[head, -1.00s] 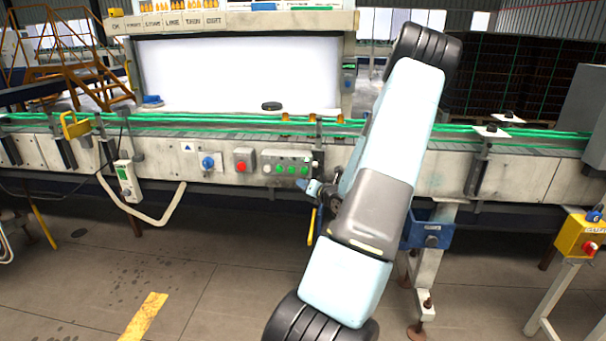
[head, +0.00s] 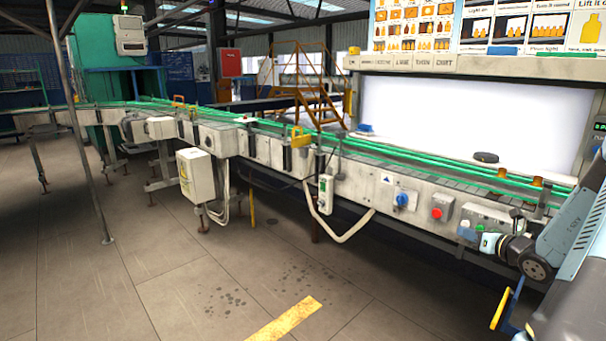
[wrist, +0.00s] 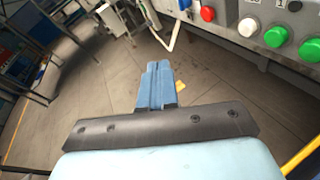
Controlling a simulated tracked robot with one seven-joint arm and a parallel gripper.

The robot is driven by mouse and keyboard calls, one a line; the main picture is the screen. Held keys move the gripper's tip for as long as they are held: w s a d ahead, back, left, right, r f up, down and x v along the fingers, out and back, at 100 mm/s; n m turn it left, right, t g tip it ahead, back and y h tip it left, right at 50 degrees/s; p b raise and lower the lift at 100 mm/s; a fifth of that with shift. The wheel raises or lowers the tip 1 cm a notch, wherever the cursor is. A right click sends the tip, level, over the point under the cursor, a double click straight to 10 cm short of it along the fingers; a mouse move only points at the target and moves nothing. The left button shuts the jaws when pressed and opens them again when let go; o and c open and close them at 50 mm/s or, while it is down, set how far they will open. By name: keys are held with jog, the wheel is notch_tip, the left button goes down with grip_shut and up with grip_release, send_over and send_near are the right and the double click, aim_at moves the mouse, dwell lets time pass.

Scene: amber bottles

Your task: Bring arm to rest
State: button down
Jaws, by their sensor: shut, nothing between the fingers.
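My gripper (wrist: 158,68) shows in the wrist view with its two blue fingers together and nothing between them. It points out over the grey floor, apart from the conveyor front with its buttons. In the head view my arm is at the lower right edge, in front of the conveyor (head: 262,148), and most of it is cut off by the frame.
A red button (head: 437,213) and a blue switch (head: 403,200) sit on the conveyor's front. A white box (head: 195,174) stands out below it on the left. A thin grey post (head: 79,130) rises at left. The floor (head: 150,250) at lower left is clear.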

jog(key=s+a+r+n+g+y, duration=0.1)
jog(key=s+a+r+n+g, duration=0.2)
jog(key=a+n, duration=0.4)
jog(key=s+a+r+n+g+y, duration=0.1)
jog(key=s+a+r+n+g, duration=0.2)
jog(key=a+n, duration=0.45)
jog(key=s+a+r+n+g+y, duration=0.1)
jog(key=s+a+r+n+g, duration=0.25)
jog(key=a, duration=0.65)
jog(key=s+a+r+n+h, duration=0.1)
jog(key=s+r+n+h, duration=0.3)
jog(key=s+n, duration=0.4)
jog(key=s+a+r+n+h, duration=0.1)
jog(key=s+r+n+h, duration=0.2)
jog(key=s+n, duration=0.6)
notch_tip(320, 180, up, 3)
jog(key=shift+s+a+f+h, duration=0.1)
jog(key=shift+s+a+h, duration=0.1)
jog(key=shift+h, duration=0.2)
